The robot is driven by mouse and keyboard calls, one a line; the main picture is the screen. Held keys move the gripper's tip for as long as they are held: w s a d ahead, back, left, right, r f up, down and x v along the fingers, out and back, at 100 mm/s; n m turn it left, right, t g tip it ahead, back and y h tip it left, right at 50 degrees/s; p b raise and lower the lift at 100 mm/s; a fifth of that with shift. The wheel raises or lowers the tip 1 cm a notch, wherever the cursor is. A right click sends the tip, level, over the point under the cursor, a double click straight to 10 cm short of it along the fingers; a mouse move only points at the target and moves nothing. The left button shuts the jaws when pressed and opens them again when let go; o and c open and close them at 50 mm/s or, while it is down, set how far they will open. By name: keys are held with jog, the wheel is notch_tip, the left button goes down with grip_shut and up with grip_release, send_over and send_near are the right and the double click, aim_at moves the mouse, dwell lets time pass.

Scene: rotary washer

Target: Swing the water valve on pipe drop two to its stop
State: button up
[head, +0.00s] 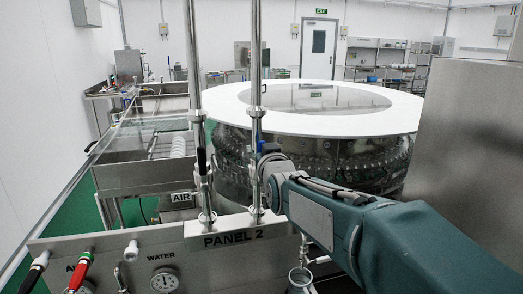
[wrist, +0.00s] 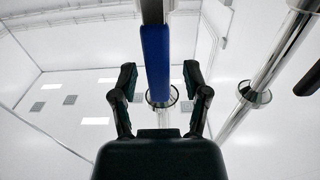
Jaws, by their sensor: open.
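In the wrist view a blue valve lever (wrist: 157,62) stands lengthwise between my fingers, in line with the pipe behind it. I take it as the water valve handle; no label shows on it. My gripper (wrist: 158,82) is open, with one finger on each side of the lever and a visible gap on both sides. In the head view my gripper (head: 266,165) is at the right upright pipe (head: 256,75), above the PANEL 2 plate (head: 234,239). My gripper and arm hide most of the valve there.
The left upright pipe (head: 194,75) carries a black lever (head: 202,161) near the AIR sign (head: 181,197). Hoses and a WATER gauge (head: 164,281) are on the front panel. A large round washer (head: 230,105) stands behind. A steel cabinet (head: 465,160) stands at the right.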

jog(key=shift+a, duration=0.25)
jog(key=shift+d, duration=0.3)
grip_shut()
jog(key=w+d+f+m, duration=0.2)
jog(key=d+f+m, duration=0.5)
jog(key=m, duration=1.1)
jog(key=shift+d+f, duration=0.35)
jog(key=shift+f, duration=0.35)
jog(key=shift+w+f, duration=0.1)
